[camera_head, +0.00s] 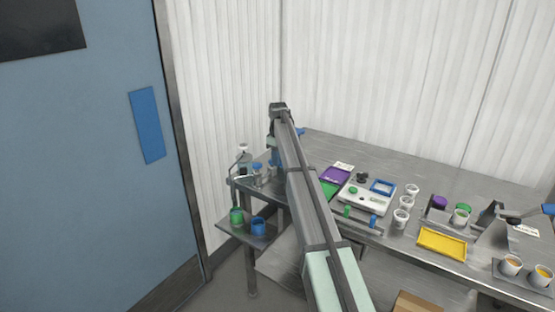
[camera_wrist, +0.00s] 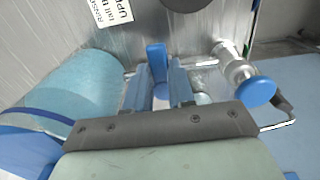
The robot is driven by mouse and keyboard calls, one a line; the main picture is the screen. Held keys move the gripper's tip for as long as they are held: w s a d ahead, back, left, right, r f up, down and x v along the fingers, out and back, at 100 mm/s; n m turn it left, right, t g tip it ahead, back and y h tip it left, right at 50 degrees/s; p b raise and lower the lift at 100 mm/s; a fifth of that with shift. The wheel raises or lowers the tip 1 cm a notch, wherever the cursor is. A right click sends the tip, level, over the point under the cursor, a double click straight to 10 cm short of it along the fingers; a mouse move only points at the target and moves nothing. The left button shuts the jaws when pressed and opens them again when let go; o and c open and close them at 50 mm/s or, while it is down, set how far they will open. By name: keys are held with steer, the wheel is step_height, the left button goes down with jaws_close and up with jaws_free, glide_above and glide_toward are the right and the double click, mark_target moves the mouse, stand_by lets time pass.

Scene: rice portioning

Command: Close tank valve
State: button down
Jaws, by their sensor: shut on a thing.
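In the wrist view, a blue upright lever (camera_wrist: 156,58) stands between the two blue fingers of my gripper (camera_wrist: 159,82). It looks like the tank valve's handle, and my gripper is shut on it. The valve body below the lever is mostly hidden by the fingers and the gripper's dark front plate. In the head view my gripper is largely hidden behind my own arm, at the far end of the metal bench.
A translucent blue cylinder (camera_wrist: 78,88) lies close at left in the wrist view. A blue round knob (camera_wrist: 257,92) on a pale fitting is close at right. In the head view, a yellow tray (camera_head: 442,244) and several white cups stand on the bench (camera_head: 330,147) at right.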

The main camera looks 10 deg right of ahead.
stand_by(0.4)
steer(key=c, duration=1)
jaws_free()
steer(key=shift+o, duration=0.2)
steer(key=shift+r, duration=0.1)
step_height(320, 180, up, 14)
